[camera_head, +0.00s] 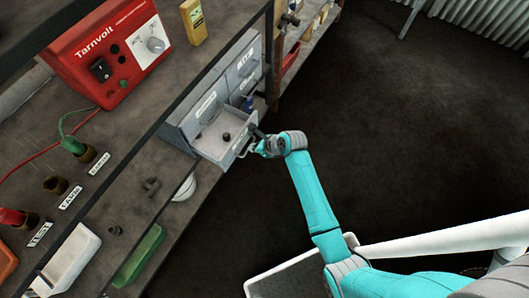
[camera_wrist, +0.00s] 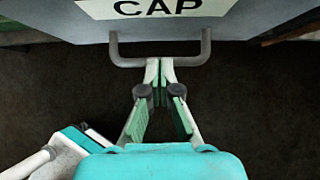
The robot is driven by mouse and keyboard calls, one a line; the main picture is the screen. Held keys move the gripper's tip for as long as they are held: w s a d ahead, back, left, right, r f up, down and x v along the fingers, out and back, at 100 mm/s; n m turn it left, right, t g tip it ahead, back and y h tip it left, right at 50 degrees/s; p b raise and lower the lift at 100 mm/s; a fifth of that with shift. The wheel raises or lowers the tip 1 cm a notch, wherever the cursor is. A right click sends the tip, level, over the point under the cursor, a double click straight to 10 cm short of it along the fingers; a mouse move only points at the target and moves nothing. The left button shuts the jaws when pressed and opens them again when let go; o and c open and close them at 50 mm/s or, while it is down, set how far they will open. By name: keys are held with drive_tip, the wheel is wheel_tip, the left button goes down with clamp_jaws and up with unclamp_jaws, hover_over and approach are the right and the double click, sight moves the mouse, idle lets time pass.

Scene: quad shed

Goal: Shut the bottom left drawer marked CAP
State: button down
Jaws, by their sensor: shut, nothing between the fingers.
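The CAP drawer (camera_head: 212,146) is pulled out of the grey drawer cabinet (camera_head: 187,122) at its lower left. A small dark part (camera_head: 226,137) lies inside it. In the wrist view the drawer front (camera_wrist: 240,18) carries a white label reading CAP (camera_wrist: 155,8) and a grey bar handle (camera_wrist: 128,60). My gripper (camera_head: 258,146) is in front of the drawer. In the wrist view its fingers (camera_wrist: 160,68) are together with nothing between them, and their tips overlap the middle of the handle. I cannot tell whether they touch it.
A red Tarnvolt power unit (camera_head: 105,55) stands on the bench above, with a yellow box (camera_head: 193,20) nearby. A green box (camera_head: 140,255) and a white round container (camera_head: 185,187) sit below, left of the drawer. The dark floor (camera_head: 400,120) to the right is largely clear.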

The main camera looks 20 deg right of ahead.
sight(226, 134)
drive_tip(key=w+a, duration=0.2)
drive_tip(key=w, duration=0.1)
drive_tip(key=w+a, duration=0.3)
drive_tip(key=w, duration=0.1)
drive_tip(key=w+a, duration=0.2)
drive_tip(key=w, duration=0.1)
drive_tip(key=shift+w+a, duration=0.25)
drive_tip(key=shift+a, duration=0.1)
